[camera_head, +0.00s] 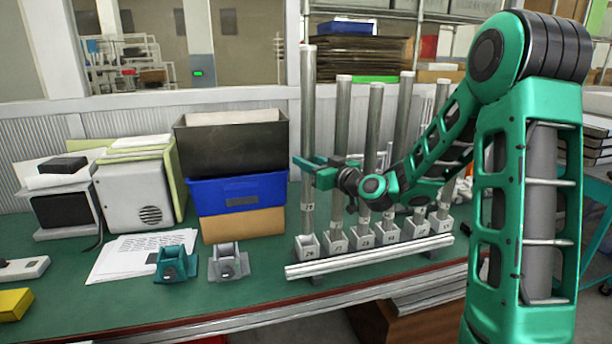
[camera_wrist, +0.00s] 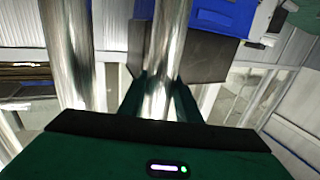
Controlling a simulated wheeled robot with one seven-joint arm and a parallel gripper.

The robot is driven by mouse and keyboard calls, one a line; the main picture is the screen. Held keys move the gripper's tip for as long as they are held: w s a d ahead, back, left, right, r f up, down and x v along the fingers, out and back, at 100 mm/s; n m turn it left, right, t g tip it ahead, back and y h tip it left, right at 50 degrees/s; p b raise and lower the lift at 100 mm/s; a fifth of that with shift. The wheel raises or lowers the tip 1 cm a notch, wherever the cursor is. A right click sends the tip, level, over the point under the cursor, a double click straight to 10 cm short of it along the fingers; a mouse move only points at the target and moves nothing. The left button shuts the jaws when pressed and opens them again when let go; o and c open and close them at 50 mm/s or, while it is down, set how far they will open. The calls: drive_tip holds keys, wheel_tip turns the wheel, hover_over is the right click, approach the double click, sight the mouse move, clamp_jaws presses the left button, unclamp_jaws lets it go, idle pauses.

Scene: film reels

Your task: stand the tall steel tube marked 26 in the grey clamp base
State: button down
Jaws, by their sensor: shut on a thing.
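The tall steel tube (camera_head: 308,110) is the leftmost of a row of upright tubes. Its small marking looks like 26 but is hard to read. It is upright, its foot at the leftmost numbered socket (camera_head: 308,253); I cannot tell whether it is raised. In the wrist view the tube (camera_wrist: 163,50) runs between the fingers (camera_wrist: 160,92). The grey clamp base (camera_head: 228,264) stands empty on the green bench, left of the rack.
A teal clamp base (camera_head: 176,264) stands left of the grey one. Several other tubes (camera_head: 374,130) stand close right of the held tube. A pale rail (camera_head: 370,257) runs before the sockets. Stacked bins (camera_head: 238,193) stand behind the grey base.

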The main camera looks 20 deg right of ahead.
drive_tip(key=shift+r, duration=0.55)
drive_tip(key=shift+a+r, duration=0.2)
drive_tip(key=a+f+n+g+y, duration=0.1)
drive_tip(key=a+n+g+y, duration=0.4)
drive_tip(key=a, duration=2.1)
drive_tip(key=shift+t+y, duration=0.6)
drive_tip(key=shift+t, duration=0.1)
drive_tip(key=shift+w+d+f, duration=0.15)
drive_tip(key=shift+f, duration=3.15)
drive_tip(key=c, duration=1.6)
unclamp_jaws()
drive_tip(key=shift+v, duration=5.55)
